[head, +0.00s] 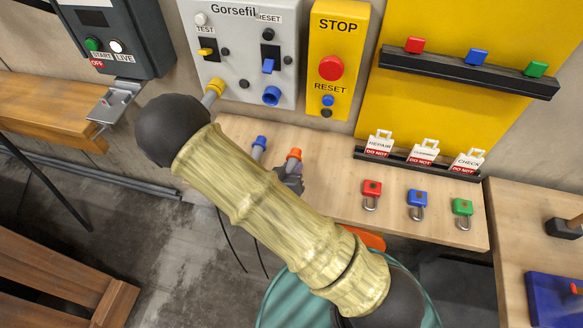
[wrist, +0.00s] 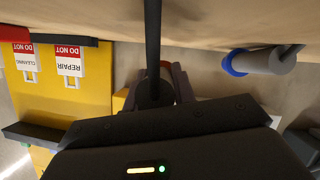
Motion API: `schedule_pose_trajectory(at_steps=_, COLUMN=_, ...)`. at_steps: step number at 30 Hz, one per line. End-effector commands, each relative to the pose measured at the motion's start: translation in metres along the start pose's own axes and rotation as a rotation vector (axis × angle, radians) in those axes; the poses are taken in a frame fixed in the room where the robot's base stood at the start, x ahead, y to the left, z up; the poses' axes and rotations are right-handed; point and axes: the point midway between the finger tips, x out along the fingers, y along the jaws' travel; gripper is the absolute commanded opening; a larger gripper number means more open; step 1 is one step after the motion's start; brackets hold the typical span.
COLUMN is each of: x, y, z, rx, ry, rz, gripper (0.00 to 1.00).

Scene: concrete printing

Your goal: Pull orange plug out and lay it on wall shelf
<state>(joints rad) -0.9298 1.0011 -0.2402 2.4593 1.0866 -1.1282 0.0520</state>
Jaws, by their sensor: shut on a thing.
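The orange plug (head: 294,155) shows its orange end just beyond my gripper (head: 291,176) in the head view, over the wooden wall shelf (head: 335,185) and apart from the sockets on the grey panel. My gripper is shut on it; my arm hides part of the shelf's left front. In the wrist view, a dark reddish part of the plug (wrist: 166,66) shows beyond my gripper (wrist: 158,92), and a black cable crosses in front. Whether the plug touches the shelf cannot be told.
A blue plug (head: 259,146) lies on the shelf left of the orange one. A yellow plug (head: 213,89) sits at the grey panel (head: 237,60). Red (head: 371,189), blue (head: 417,198) and green (head: 463,207) padlocks occupy the shelf's right part. Tags hang behind them.

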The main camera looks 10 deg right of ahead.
Motion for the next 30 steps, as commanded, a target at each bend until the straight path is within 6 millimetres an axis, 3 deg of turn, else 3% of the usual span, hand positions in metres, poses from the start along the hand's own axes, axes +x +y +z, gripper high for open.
schedule_pose_trajectory(at_steps=21, x=0.011, y=-0.009, z=0.026, rx=0.001, ry=0.001, rz=0.0, gripper=0.0)
schedule_pose_trajectory(at_steps=22, x=0.01, y=-0.009, z=0.024, rx=0.001, ry=0.001, rz=0.0, gripper=0.32)
schedule_pose_trajectory(at_steps=25, x=0.01, y=-0.009, z=0.024, rx=0.001, ry=0.0, rz=-0.001, gripper=0.51)
schedule_pose_trajectory(at_steps=30, x=0.01, y=-0.01, z=0.025, rx=0.0, ry=-0.001, rz=-0.005, gripper=0.51)
